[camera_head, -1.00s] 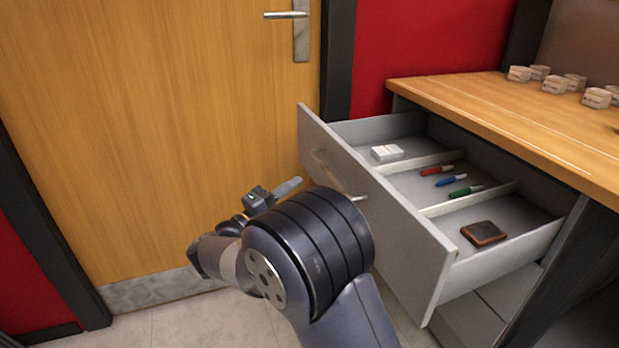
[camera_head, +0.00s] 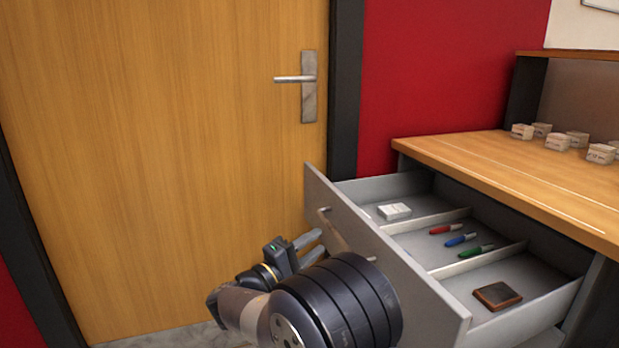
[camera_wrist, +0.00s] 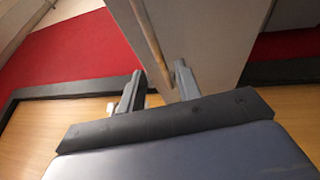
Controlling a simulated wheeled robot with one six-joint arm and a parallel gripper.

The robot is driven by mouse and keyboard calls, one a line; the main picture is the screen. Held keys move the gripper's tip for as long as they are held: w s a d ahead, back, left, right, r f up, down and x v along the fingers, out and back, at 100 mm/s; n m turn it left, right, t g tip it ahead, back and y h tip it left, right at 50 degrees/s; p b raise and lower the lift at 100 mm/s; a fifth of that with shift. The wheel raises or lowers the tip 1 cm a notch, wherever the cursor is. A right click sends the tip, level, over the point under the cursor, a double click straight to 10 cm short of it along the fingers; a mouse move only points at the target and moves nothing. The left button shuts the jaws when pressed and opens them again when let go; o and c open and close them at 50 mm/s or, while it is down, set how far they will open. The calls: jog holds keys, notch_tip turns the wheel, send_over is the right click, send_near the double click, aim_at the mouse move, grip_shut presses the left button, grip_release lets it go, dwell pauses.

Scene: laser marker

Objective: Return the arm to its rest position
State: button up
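My gripper (camera_head: 312,246) is beside the front panel of the open drawer (camera_head: 400,275) in the head view. In the wrist view, its two fingers (camera_wrist: 158,84) are spread with a gap between them and hold nothing. The drawer's bar handle (camera_wrist: 150,42) runs down toward that gap, close to the fingertips. I cannot tell whether it touches them. In the head view, the handle (camera_head: 343,234) is partly visible just right of the fingers. My arm's dark joint covers the lower middle of the head view.
The drawer holds a white box (camera_head: 394,211), red, blue and green markers (camera_head: 460,240) and a brown wallet-like item (camera_head: 497,296). Several small pale blocks (camera_head: 558,142) stand on the wooden desktop (camera_head: 500,165). A closed wooden door (camera_head: 160,150) fills the left.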

aim_at(333, 231)
jog(key=x, duration=0.6)
jog(key=shift+s+d+b, duration=0.15)
jog(key=shift+b, duration=0.25)
jog(key=shift+f, duration=0.15)
